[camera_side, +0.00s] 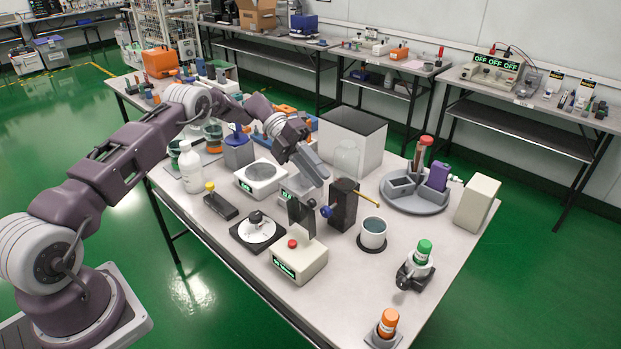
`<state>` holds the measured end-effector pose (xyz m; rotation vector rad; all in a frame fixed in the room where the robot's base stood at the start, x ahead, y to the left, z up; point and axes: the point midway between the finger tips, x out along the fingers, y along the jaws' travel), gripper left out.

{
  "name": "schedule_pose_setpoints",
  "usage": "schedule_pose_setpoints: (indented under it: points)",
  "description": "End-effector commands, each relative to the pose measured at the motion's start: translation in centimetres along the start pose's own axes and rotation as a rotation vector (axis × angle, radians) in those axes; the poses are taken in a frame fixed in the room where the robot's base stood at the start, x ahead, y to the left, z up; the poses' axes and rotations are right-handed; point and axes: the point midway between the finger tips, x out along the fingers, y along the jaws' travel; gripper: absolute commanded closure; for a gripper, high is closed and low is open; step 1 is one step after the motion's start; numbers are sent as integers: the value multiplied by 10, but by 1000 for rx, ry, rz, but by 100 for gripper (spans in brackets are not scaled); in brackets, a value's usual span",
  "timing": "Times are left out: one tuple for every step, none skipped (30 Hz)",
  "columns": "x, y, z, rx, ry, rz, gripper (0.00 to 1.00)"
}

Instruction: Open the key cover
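My gripper (315,172) hangs over the middle of the table, pointing down and to the right. Its grey fingers are small and seen from the side, so I cannot tell whether they are apart. A pale box with a green display (288,194) is just below and left of it, partly hidden. A dark upright plate (302,217) stands just in front of that box. A cream box with a red button and green display (300,256) is nearer the front. I cannot make out which part is the key cover, or whether it is open.
A black block with a yellow rod (343,204) stands close to the right of my gripper. A white scale (261,178) and a round dial (257,229) are to the left. A grey open bin (368,138) is behind. The table's front right is partly clear.

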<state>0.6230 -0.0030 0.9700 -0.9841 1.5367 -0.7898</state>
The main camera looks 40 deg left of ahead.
Motion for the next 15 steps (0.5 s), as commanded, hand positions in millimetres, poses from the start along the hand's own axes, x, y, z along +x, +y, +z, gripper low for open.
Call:
schedule_pose_setpoints:
  points:
    - [7, -13, 3, 25, -27, 69, 93]
    - [12, -21, 4, 46, -55, 131, 99]
    - [17, -30, 3, 81, -101, 231, 100]
    - [19, -36, 0, 114, -137, 313, 100]
    - [19, -42, -5, 149, -175, 393, 100]
    - [16, -48, -16, 199, -223, 500, 100]
    - [12, -52, -26, 236, -257, 576, 100]
    - [7, -56, -37, 272, -290, 648, 100]
    - [0, -59, -54, 321, -326, 736, 100]
    - [-6, -62, -67, 354, -351, 794, 100]
    - [-12, -62, -79, 382, -373, 847, 100]
    - [-18, -63, -95, 418, -396, 907, 100]
    - [-22, -63, -106, 441, -410, 944, 100]
    - [-26, -63, -115, 460, -421, 975, 100]
    - [-31, -63, -125, 479, -434, 1008, 100]
